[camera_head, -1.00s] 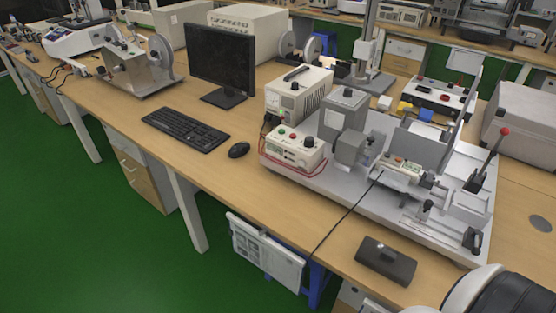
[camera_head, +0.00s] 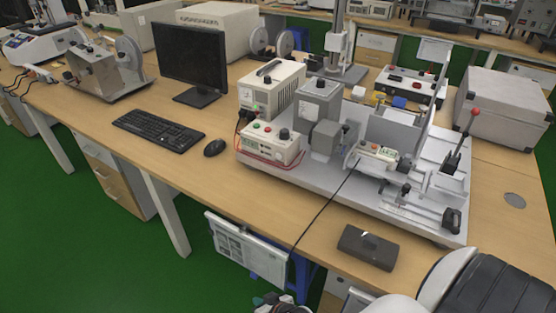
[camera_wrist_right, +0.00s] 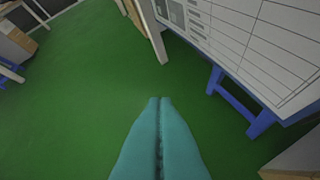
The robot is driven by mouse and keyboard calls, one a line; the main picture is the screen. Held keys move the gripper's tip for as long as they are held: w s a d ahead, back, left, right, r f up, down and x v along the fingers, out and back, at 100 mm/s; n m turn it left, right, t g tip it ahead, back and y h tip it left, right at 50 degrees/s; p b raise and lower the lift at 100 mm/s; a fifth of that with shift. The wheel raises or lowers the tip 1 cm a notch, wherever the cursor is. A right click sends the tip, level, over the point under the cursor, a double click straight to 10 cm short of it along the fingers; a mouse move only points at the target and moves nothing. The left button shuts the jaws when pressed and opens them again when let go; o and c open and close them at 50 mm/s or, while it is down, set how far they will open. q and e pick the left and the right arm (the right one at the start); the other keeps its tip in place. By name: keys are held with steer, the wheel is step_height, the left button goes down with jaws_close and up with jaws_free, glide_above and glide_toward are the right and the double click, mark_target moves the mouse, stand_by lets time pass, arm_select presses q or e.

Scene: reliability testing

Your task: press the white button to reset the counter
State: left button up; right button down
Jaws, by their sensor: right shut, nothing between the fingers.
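A white control box (camera_head: 270,144) with red and green buttons and a black knob stands at the rig's left end. The white button is too small to make out. My right gripper (camera_head: 278,302) shows only partly at the bottom edge of the head view, in front of the table and well away from the rig. In the right wrist view its teal fingers (camera_wrist_right: 160,100) are shut and empty over green floor. My left gripper is not in view.
A black box (camera_head: 368,248) lies near the table's front edge, with a cable running past it. A keyboard (camera_head: 158,130), mouse (camera_head: 214,148) and monitor (camera_head: 190,62) stand left.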

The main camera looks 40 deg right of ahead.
mark_target(279, 156)
steer(key=w+r+m+t+b, duration=0.1)
steer(key=w+r+t, duration=0.2)
steer(key=w+r, duration=0.5)
steer(key=w+r+m+t, duration=0.2)
steer(key=w+r+t, duration=0.15)
steer(key=r, duration=0.85)
steer(key=w+d+r+m+t+h, duration=0.1)
steer(key=d+r+m+h, duration=0.2)
steer(key=d, duration=0.1)
steer(key=w+d+r+m+t+h, duration=0.1)
steer(key=w+d+r+m+h, duration=0.1)
steer(key=d+r+m+h, duration=0.1)
steer(key=w+d+r+m+t+h, duration=0.1)
steer(key=w+d+r+m+h, duration=0.1)
steer(key=d+r+m+h, duration=0.1)
steer(key=shift+w+d+m, duration=0.1)
steer(key=shift+d+m, duration=0.6)
steer(key=shift+d, duration=0.2)
steer(key=shift+d+r+m+h, duration=0.15)
steer(key=shift+d+m+h, duration=0.25)
steer(key=shift+h, duration=0.1)
steer(key=w+d+b, duration=0.1)
steer(key=d, duration=0.1)
steer(key=d+b, duration=0.1)
steer(key=d, duration=0.1)
steer(key=w+d+b, duration=0.1)
steer(key=d, duration=0.1)
steer(key=shift+w+d, duration=0.65)
steer(key=shift+d, duration=0.35)
